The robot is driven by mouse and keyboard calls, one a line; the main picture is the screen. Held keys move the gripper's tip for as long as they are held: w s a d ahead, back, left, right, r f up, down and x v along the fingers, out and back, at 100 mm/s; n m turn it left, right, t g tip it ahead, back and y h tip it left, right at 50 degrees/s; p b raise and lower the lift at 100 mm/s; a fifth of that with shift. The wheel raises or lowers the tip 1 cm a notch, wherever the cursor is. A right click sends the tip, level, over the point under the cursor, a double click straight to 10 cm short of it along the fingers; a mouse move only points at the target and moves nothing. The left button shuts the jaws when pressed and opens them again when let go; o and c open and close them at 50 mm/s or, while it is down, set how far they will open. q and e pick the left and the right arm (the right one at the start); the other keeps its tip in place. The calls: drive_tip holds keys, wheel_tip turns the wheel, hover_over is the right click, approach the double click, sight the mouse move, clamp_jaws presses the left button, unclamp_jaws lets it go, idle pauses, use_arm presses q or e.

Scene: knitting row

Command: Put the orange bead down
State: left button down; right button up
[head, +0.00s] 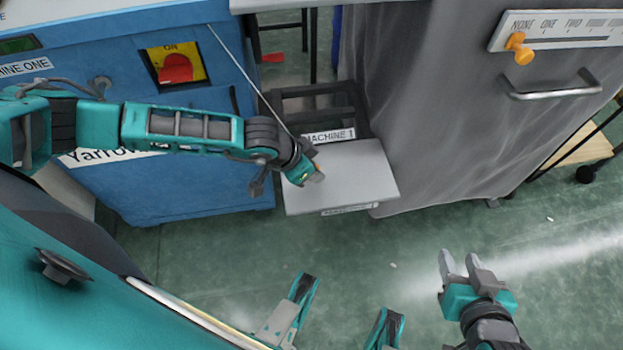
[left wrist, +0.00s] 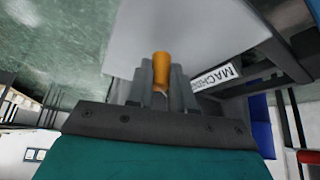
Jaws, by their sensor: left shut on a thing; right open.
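My left gripper (head: 312,174) is over the light grey plate (head: 355,185) beside a "MACHINE 1" label. It is shut on the orange bead (left wrist: 161,68), which shows between its two fingers in the left wrist view (left wrist: 161,86). In the head view only a bit of the bead (head: 317,165) shows at the fingertips. I cannot tell whether the bead touches the plate. My right gripper (head: 461,262) is open and empty above the green floor, at the lower right.
A blue machine (head: 160,195) with a red switch (head: 175,68) on yellow stands left of the plate. A grey covered unit (head: 430,110) with a handle (head: 555,88) and an orange knob (head: 520,48) on a scale stands right. Much of the plate is bare.

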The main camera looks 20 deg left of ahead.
use_arm(q)
drive_tip(key=shift+f+b, duration=0.45)
drive_tip(key=shift+f, duration=1.45)
drive_tip(key=shift+f, duration=0.1)
drive_tip(key=shift+f, duration=0.15)
drive_tip(key=c, duration=1)
unclamp_jaws()
